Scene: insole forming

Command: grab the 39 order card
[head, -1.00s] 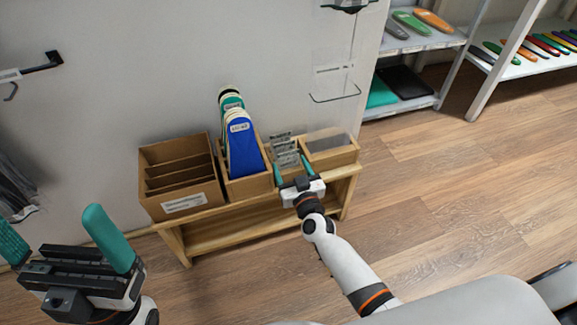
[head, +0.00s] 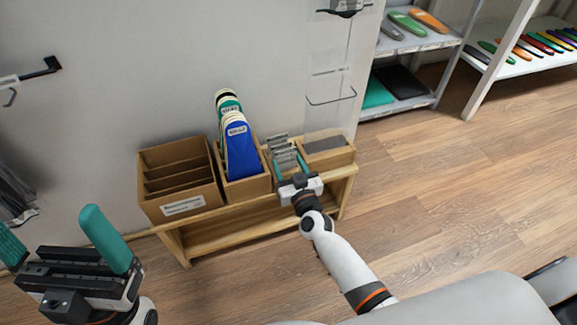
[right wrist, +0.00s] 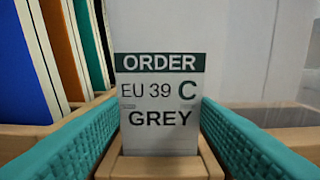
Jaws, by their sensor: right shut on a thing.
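The 39 order card (right wrist: 160,105) stands upright in the right wrist view and reads "ORDER EU 39 C GREY". It rises from a slot in a wooden holder (right wrist: 160,168). My right gripper (head: 289,166) is shut on the card, with its teal fingers at the card's two sides. In the head view the card is too small to tell from the grey cards (head: 282,150) in the holder. My left gripper (head: 58,240) is open and empty at the lower left, well away from the rack, with its teal fingers wide apart.
A wooden rack (head: 250,215) stands against the wall. It carries a cardboard divider box (head: 177,180), a bin of blue, green and cream insoles (head: 240,145) left of the cards, and a bin (head: 328,157) on the right. Shelves (head: 420,45) stand at the upper right.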

